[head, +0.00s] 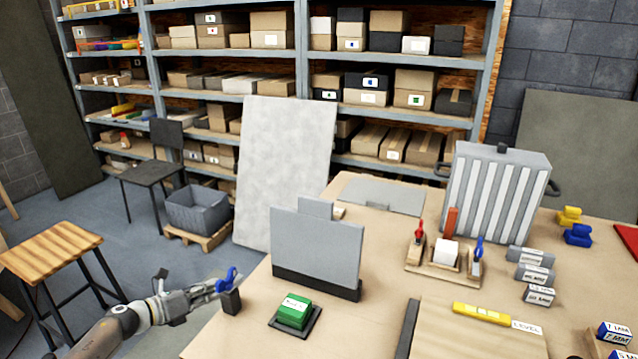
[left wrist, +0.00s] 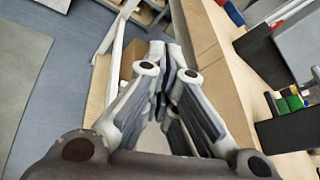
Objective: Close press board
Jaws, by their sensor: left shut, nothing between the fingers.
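A flat grey panel (head: 317,245) stands upright, leaning slightly back, in a black base on the table. It looks like the press board in its raised position, though I cannot be sure. Its dark side shows at the upper right of the left wrist view (left wrist: 262,58). My left gripper (head: 207,291) is at the table's left edge, left of the panel and apart from it. In the left wrist view the left gripper's fingers (left wrist: 172,62) are together with nothing between them. My right gripper is in neither view.
A green block (head: 295,310) sits on a black pad in front of the panel. A wooden board (head: 470,335) with a yellow level (head: 482,313) lies right.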

